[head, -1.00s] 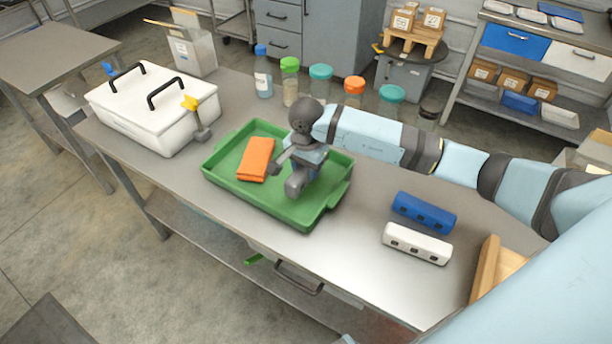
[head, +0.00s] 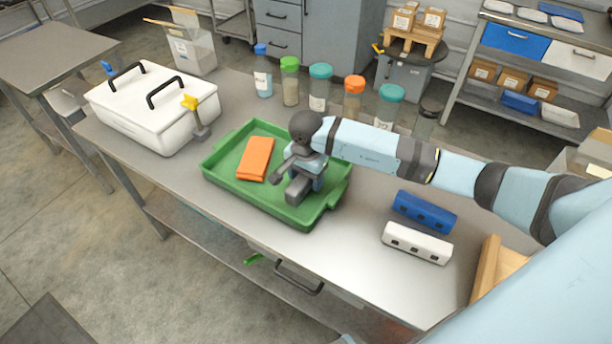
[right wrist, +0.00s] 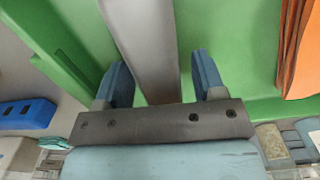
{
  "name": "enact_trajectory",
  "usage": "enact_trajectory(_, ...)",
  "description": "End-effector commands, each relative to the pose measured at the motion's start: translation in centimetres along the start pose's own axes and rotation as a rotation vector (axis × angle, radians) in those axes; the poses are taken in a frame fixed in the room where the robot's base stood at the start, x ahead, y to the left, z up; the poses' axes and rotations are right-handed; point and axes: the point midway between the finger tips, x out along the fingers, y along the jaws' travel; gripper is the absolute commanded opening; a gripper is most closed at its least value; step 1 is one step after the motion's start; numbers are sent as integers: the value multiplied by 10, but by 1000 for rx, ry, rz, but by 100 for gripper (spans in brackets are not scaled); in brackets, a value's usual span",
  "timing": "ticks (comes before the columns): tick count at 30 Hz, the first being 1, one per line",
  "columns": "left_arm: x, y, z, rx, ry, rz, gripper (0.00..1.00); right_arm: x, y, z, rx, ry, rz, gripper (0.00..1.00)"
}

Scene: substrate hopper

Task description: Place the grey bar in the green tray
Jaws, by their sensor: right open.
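The green tray (head: 262,205) sits on the steel table; its green floor also fills much of the right wrist view (right wrist: 225,40). The grey bar (head: 297,191) is inside the tray at its right side, partly hidden by my right gripper (head: 302,178). In the right wrist view, the grey bar (right wrist: 142,40) runs between the two blue fingers of my open right gripper (right wrist: 163,75). An orange folded cloth (head: 255,159) lies in the tray to the left of the bar, and its edge shows in the right wrist view (right wrist: 300,50). My left gripper is out of view.
Blue (head: 424,212) and white (head: 417,243) blocks lie right of the tray. A white lidded box (head: 150,105) stands at the left. Several lidded jars, one with an orange cap (head: 354,85), line the back edge. A wooden piece (head: 490,268) is at the right.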

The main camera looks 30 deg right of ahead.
Motion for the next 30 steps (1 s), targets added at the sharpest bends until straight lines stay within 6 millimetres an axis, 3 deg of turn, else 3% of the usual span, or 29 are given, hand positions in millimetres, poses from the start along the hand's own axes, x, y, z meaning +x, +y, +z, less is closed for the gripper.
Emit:
enact_trajectory(5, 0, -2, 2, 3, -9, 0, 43, -17, -1, -1, -2, 2, -3, 64)
enact_trajectory(18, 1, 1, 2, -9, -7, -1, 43, -105, 0, 0, -1, 2, -2, 64)
enact_trajectory(24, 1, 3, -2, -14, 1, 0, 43, -121, 0, 0, 0, 0, 0, 64)
enact_trajectory(30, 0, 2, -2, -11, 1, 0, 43, -123, 0, 0, 0, 0, 0, 64)
